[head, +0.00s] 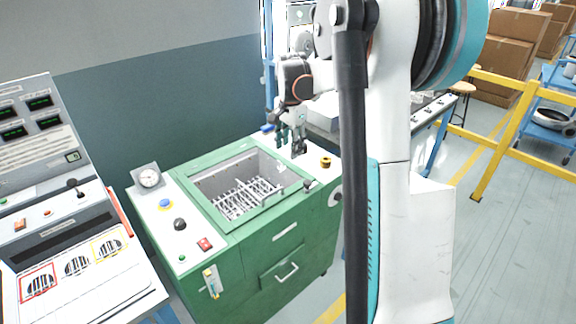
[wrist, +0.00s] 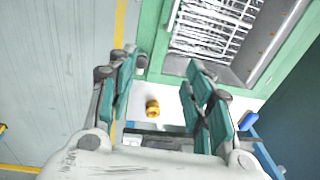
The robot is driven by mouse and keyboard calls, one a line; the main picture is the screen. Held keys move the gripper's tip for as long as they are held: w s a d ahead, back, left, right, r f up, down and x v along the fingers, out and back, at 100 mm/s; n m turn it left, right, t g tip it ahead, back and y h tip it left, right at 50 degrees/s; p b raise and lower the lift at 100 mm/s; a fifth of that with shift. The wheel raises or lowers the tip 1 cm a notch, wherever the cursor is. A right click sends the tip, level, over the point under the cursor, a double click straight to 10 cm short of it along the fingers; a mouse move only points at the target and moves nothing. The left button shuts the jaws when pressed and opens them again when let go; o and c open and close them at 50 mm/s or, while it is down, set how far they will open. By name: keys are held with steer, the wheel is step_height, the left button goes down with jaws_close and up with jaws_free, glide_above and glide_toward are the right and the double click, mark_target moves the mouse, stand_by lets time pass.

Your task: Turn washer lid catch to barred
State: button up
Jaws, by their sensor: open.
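The washer (head: 285,235) is a green cabinet with an open well holding a white wire rack; the well also shows in the wrist view (wrist: 215,28). A yellow knob (head: 326,162) stands on the white panel right of the well, with a dark knob (head: 308,186) near the well's front right corner. A small yellow-handled fitting (head: 211,282) is on the front face. No readable label shows which is the lid catch.
The left panel carries a gauge (head: 149,178), a black knob (head: 180,224) and a red switch (head: 205,244). A grey console (head: 50,190) stands at the left. Yellow rails (head: 490,150) are at the right. Open floor lies beside the washer.

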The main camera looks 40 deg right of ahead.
mark_target(308, 181)
steer(key=d+f+m+g+p, duration=0.1)
steer(key=d+f+m, duration=0.25)
steer(key=d, duration=0.45)
steer(key=shift+y, duration=0.3)
steer(key=f+b, duration=0.2)
steer(key=f, duration=0.5)
steer(key=f+b, duration=0.2)
steer(key=f, duration=0.5)
steer(key=shift+s+d, duration=0.15)
steer(key=shift+s, duration=0.05)
steer(key=shift+c, duration=0.3)
steer(key=c, duration=1)
